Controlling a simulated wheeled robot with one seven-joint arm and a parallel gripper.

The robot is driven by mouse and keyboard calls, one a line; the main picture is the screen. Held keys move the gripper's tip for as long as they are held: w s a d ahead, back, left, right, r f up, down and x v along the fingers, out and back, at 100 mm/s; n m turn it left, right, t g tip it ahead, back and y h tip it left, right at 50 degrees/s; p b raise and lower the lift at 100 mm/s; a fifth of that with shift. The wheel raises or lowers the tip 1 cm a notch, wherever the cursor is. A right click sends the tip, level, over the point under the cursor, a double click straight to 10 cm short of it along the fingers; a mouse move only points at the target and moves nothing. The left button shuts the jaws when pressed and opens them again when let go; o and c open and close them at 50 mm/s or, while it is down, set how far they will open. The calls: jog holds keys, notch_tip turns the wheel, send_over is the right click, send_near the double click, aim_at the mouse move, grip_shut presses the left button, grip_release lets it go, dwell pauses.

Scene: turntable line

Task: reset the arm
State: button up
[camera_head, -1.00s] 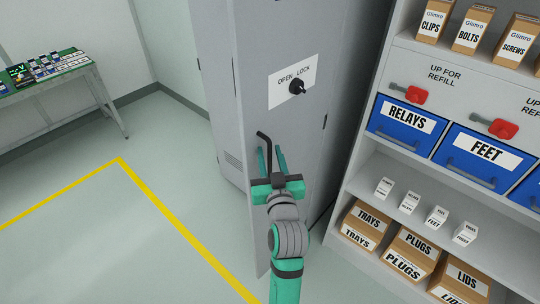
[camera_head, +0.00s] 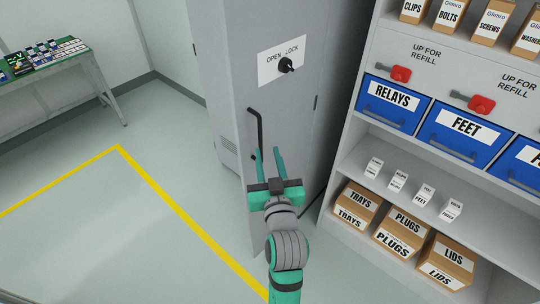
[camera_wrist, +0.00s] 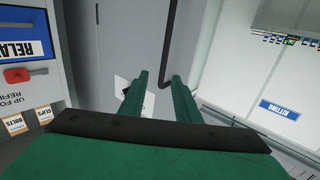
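My gripper (camera_head: 268,153) is in front of the tall grey cabinet (camera_head: 222,75) in the head view, with my arm stretched out from the bottom of the picture. Its two green fingers stand apart with nothing between them. In the wrist view the fingers (camera_wrist: 157,80) also show a gap. The cabinet's black bar handle (camera_head: 259,128) is close by the fingertips; the wrist view shows it beyond the gap. I cannot tell whether the handle touches a finger. A black knob (camera_head: 286,65) sits on a white OPEN/LOCK plate (camera_head: 267,72) above.
At right a shelf unit (camera_head: 337,150) holds blue RELAYS (camera_head: 390,112) and FEET (camera_head: 455,140) bins, small white boxes and brown cartons (camera_head: 398,233). A green-topped table (camera_head: 90,58) stands far left. The floor with a yellow line (camera_head: 175,205) is clear.

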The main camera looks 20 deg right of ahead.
jog(key=shift+w+a, duration=0.1)
jog(key=shift+a, duration=0.1)
jog(key=shift+f, duration=0.1)
jog(key=s+a+f+g, duration=0.1)
jog(key=s+a+f, duration=0.3)
jog(key=s+f, duration=0.35)
jog(key=s+a+f, duration=0.4)
jog(key=s+f, duration=0.2)
jog(key=f, duration=0.3)
jog(key=s+a+f+n+y, duration=0.1)
jog(key=s+a, duration=0.3)
jog(key=s, duration=0.8)
jog(key=s+a+f+n+g+y, duration=0.1)
jog(key=s+a+f+y, duration=0.1)
jog(key=s, duration=0.9)
jog(key=shift+s+a+f, duration=0.4)
jog(key=shift+a+f, duration=0.05)
jog(key=shift+a, duration=0.7)
jog(key=shift+w, duration=0.15)
